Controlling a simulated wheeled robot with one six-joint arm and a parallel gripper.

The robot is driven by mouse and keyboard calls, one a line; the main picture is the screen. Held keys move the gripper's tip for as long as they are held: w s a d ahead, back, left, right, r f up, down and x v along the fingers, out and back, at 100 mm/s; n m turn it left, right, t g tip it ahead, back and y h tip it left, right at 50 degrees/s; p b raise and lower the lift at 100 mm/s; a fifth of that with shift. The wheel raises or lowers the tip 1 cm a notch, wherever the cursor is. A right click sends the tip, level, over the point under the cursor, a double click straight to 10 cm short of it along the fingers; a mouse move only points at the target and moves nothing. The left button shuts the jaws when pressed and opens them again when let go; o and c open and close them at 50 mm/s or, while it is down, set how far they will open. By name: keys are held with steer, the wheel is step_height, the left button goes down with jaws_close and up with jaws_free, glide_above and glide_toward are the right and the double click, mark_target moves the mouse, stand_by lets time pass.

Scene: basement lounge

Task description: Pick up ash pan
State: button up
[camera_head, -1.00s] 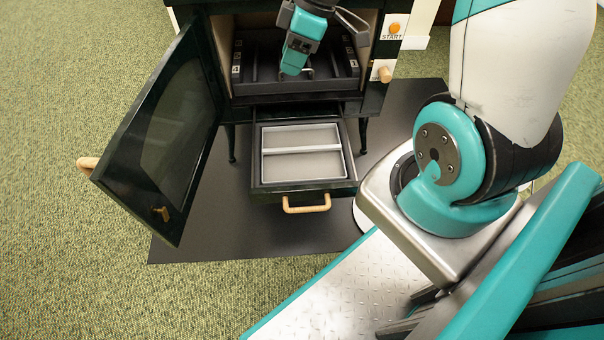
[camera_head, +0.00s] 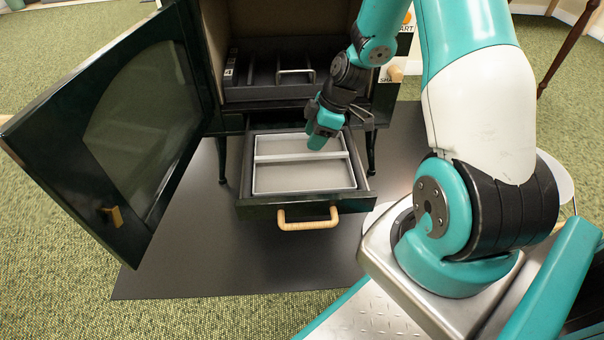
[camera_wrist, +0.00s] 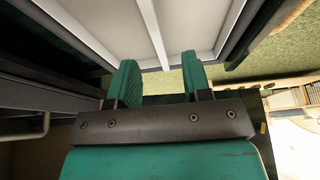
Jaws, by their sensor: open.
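The ash pan (camera_head: 302,178) is a light grey rectangular tray with a raised bar across it. It sits inside the pulled-out dark drawer (camera_head: 236,190) under the stove. In the wrist view the pan (camera_wrist: 112,22) shows at the top, with its bar running up the picture. My gripper (camera_head: 318,140) is over the back right part of the pan, pointing down. Its two teal fingers (camera_wrist: 158,82) are apart with nothing between them. Part of the pan's back edge is hidden behind my gripper, and I cannot tell whether the fingers touch it.
The stove's glass door (camera_head: 130,130) stands wide open at left. A wooden handle (camera_head: 308,219) is on the drawer front. Above the drawer, the stove opening holds a dark grate with a metal handle (camera_head: 296,73). A black mat (camera_head: 190,255) lies below.

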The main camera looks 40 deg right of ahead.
mark_target(303, 155)
steer(key=b+x, duration=0.1)
steer(key=x, duration=0.2)
steer(key=b+x, duration=0.4)
steer(key=x, duration=0.1)
steer(key=shift+w+d+f, duration=0.15)
steer(key=shift+w, duration=0.15)
jaws_close()
